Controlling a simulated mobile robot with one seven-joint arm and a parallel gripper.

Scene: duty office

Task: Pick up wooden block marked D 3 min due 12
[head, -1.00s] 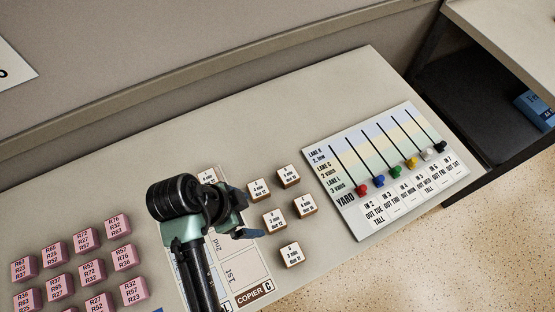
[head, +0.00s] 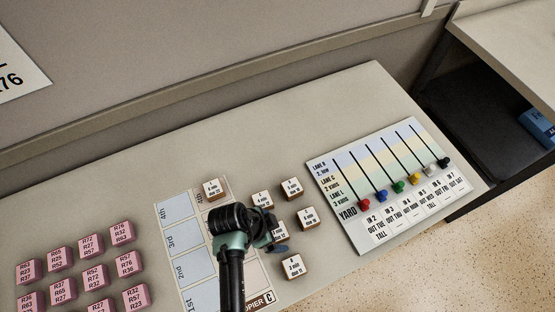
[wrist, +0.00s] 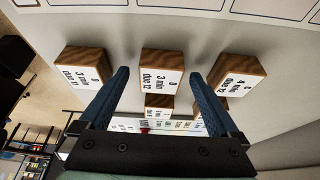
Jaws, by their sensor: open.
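The wooden block reading 3 min due 12 (wrist: 162,72) is in the middle of the wrist view, its white face toward me and its letter hard to read. In the head view the same block (head: 281,230) is partly hidden by my gripper (head: 276,238). My gripper is open and empty. In the wrist view its two blue fingers (wrist: 159,78) point at the block, one toward each side, with a gap to each neighbouring block. I cannot tell whether the fingertips reach down beside it.
A due 11 block (wrist: 84,72) and a 4 min due 12 block (wrist: 236,80) flank it. Further white-faced blocks (head: 308,218) stand nearby. The copier sheet (head: 190,268) lies left, pink blocks (head: 92,245) beyond it. The yard board (head: 385,200) is to the right.

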